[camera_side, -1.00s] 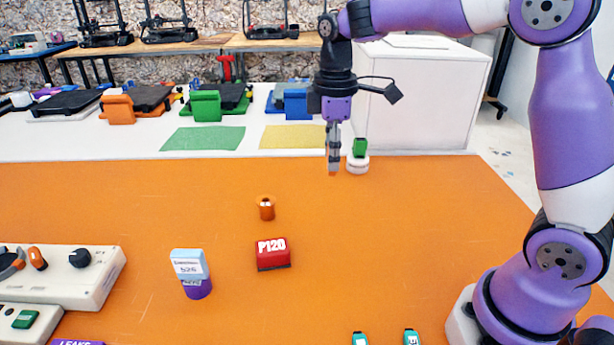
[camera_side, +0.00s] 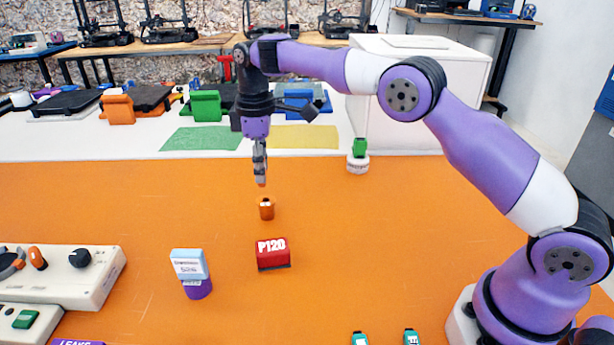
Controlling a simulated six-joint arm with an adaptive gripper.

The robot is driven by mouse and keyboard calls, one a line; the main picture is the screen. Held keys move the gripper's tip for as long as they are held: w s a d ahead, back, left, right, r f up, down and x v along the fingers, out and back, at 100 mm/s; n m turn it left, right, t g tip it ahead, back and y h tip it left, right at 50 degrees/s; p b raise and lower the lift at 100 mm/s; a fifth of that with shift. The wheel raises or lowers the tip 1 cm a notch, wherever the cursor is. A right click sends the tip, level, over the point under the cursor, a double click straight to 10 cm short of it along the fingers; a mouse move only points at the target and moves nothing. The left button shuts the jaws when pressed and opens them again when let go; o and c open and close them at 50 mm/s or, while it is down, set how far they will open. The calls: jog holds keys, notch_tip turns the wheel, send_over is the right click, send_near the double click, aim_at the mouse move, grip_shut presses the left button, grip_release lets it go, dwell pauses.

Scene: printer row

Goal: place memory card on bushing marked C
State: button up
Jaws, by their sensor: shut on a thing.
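My gripper (camera_side: 261,180) points down in the side view, above and slightly left of a small orange bushing (camera_side: 266,212) on the orange table. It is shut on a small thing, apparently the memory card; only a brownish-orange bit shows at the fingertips. The held thing is apart from the bushing. A white bushing (camera_side: 357,167) stands at the back right with a green block (camera_side: 359,147) on it. A purple bushing (camera_side: 198,289) stands at the front left with a labelled light-blue box (camera_side: 189,264) on it. I cannot read a letter C on any bushing.
A red P120 block (camera_side: 273,254) lies in front of the orange bushing. A beige control panel (camera_side: 62,277) is at the left. Two teal pieces (camera_side: 360,338) (camera_side: 411,337) lie at the front edge. The table's right half is mostly clear.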

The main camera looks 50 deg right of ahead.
jog(key=shift+w+d+f, duration=0.2)
jog(key=shift+d+f, duration=0.05)
jog(key=shift+d, duration=0.05)
jog(key=shift+f, duration=2.05)
jog(key=shift+f, duration=0.1)
jog(key=o, duration=0.8)
jog(key=shift+o, duration=0.2)
